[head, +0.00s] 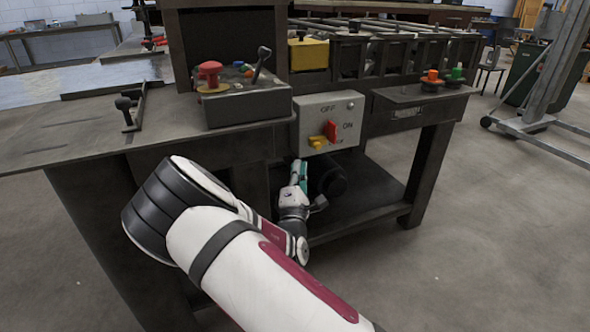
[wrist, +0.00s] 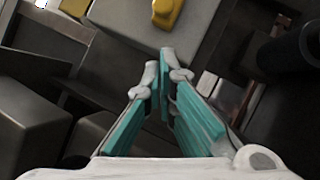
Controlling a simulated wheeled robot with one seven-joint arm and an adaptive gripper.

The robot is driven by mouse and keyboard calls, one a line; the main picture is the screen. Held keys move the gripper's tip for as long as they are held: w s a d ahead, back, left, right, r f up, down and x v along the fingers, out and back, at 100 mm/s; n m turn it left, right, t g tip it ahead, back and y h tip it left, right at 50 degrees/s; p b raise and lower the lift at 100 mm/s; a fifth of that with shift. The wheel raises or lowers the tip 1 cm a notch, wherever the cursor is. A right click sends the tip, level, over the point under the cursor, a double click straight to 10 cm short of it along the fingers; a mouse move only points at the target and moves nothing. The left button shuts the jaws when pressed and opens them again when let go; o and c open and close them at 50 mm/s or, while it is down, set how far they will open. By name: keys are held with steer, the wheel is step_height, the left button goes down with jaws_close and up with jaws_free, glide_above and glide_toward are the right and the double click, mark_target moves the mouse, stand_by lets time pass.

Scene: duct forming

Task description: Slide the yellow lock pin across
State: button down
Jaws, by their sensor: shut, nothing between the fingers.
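The yellow lock pin (head: 317,141) sits low on the grey switch box (head: 341,104), just left of and below the red switch handle (head: 331,129). In the wrist view a yellow part (wrist: 168,12), which looks like the pin, shows at the top edge, partly cut off, on the pale box face (wrist: 135,38). My gripper (wrist: 158,70) is shut and empty, its teal fingers together, pointing toward the box. In the head view my gripper (head: 299,168) is below the box, apart from the pin. My arm hides part of the bench.
A control box (head: 248,103) with a red mushroom button (head: 210,73) and a lever stands on the bench above left. The bench legs and lower shelf (head: 365,215) lie beside my gripper. A dark round motor-like part (head: 331,181) is close to its right.

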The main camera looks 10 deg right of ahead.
steer(key=p+v, duration=0.2)
steer(key=v, duration=0.7)
steer(key=shift+s, duration=0.15)
steer(key=shift+d, duration=0.15)
